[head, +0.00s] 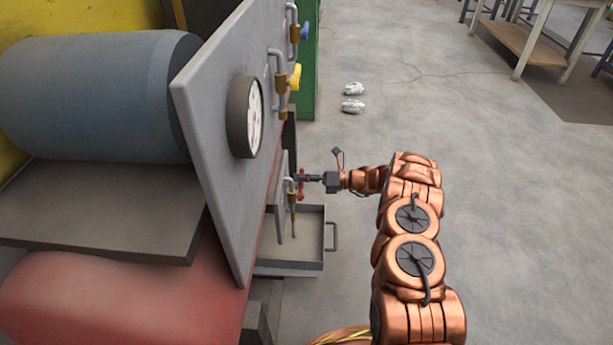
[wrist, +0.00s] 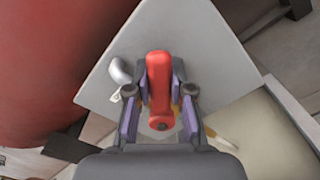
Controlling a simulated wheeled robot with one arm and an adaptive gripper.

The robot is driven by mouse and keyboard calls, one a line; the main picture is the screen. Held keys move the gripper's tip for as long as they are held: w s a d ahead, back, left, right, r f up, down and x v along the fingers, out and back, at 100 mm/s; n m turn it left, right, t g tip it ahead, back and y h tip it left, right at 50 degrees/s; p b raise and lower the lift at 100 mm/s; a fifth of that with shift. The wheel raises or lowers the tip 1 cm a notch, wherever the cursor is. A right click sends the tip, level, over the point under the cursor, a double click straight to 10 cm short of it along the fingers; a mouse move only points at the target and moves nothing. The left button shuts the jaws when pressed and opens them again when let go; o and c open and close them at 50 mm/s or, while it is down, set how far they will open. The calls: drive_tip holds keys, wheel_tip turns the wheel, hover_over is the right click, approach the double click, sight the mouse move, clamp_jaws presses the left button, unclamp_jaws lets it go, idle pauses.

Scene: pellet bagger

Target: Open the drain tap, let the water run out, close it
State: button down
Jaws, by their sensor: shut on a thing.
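The drain tap's red handle (wrist: 158,88) stands upright in the wrist view, between the two fingers of my gripper (wrist: 160,105). My gripper is shut on this handle. In the head view the red handle (head: 301,184) is small beside my gripper (head: 308,178). A brass spout (head: 293,222) hangs below it over a grey drain tray (head: 324,253). The tray also shows in the wrist view (wrist: 262,135). A pale strip shows by the spout in the wrist view; I cannot tell whether it is water.
A grey panel (head: 215,120) with a round gauge (head: 245,117), a yellow-handled valve (head: 294,77) and a blue-handled valve (head: 304,31) stands left of my arm. A red vessel (head: 130,295) lies below. Two whitish objects (head: 353,97) lie on the floor. Open floor is right of my arm.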

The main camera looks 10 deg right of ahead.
idle(0.4)
drive_tip(key=c, duration=1)
unclamp_jaws()
drive_tip(key=v, duration=0.8)
drive_tip(key=shift+r, duration=0.1)
drive_tip(key=shift+c, duration=0.4)
